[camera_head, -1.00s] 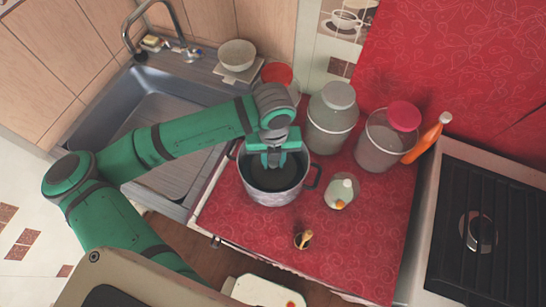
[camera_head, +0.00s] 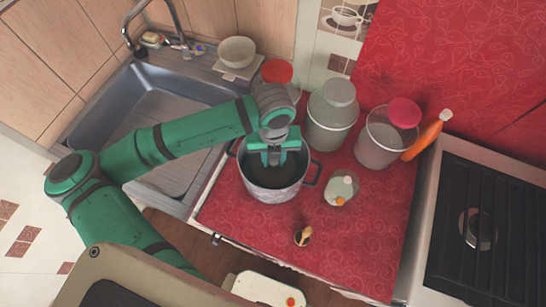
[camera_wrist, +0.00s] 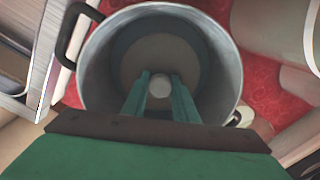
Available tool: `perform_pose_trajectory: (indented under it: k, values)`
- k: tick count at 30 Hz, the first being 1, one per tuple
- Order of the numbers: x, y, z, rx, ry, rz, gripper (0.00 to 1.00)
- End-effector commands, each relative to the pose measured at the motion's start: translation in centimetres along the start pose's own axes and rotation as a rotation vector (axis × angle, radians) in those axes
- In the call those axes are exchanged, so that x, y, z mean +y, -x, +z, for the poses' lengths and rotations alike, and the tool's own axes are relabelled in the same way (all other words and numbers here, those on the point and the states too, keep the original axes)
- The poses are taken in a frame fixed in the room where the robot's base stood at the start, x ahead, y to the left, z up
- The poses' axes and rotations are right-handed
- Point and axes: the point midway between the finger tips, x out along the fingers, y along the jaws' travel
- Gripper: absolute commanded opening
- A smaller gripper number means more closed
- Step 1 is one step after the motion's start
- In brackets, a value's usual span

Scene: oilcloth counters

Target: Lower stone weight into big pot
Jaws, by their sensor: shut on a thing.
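The big pot (camera_head: 274,193) is a grey metal pot with two dark side handles, standing on the red oilcloth counter. It also shows in the wrist view (camera_wrist: 221,52). My gripper (camera_head: 274,160) is over the pot's mouth, pointing down. In the wrist view my gripper's fingers (camera_wrist: 158,92) reach down into the pot and are shut on a small pale round knob (camera_wrist: 160,84). Around the knob is a wide greyish-brown disc (camera_wrist: 150,52), which looks like the stone weight, inside the pot's walls. I cannot tell whether it touches the bottom.
Right of the pot are a large lidded jar (camera_head: 331,122), a red-lidded jar (camera_head: 379,145), an orange bottle (camera_head: 425,138) and a small glass jar (camera_head: 341,191). The sink (camera_head: 150,130) is left, the stove (camera_head: 490,220) right.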

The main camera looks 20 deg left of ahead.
Motion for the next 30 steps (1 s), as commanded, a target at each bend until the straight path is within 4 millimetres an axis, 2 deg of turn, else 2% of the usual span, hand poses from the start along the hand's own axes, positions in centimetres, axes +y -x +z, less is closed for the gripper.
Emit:
perform_pose_trajectory:
  k: [13, 14, 15, 16, 25, 30]
  values:
    - [0.0, -0.2, 0.0, -0.001, 0.000, -0.001, 0.00]
    - [0.0, -0.2, 0.0, -0.001, 0.000, 0.000, 0.33]
    - [0.0, -0.2, 0.0, -0.001, 0.000, 0.000, 0.42]
    - [0.0, -0.2, 0.0, -0.001, 0.000, 0.000, 0.48]
    - [0.0, -0.2, 0.0, 0.000, 0.000, 0.000, 0.48]
    - [0.0, 1.2, 0.1, -0.002, -0.001, 0.000, 0.48]
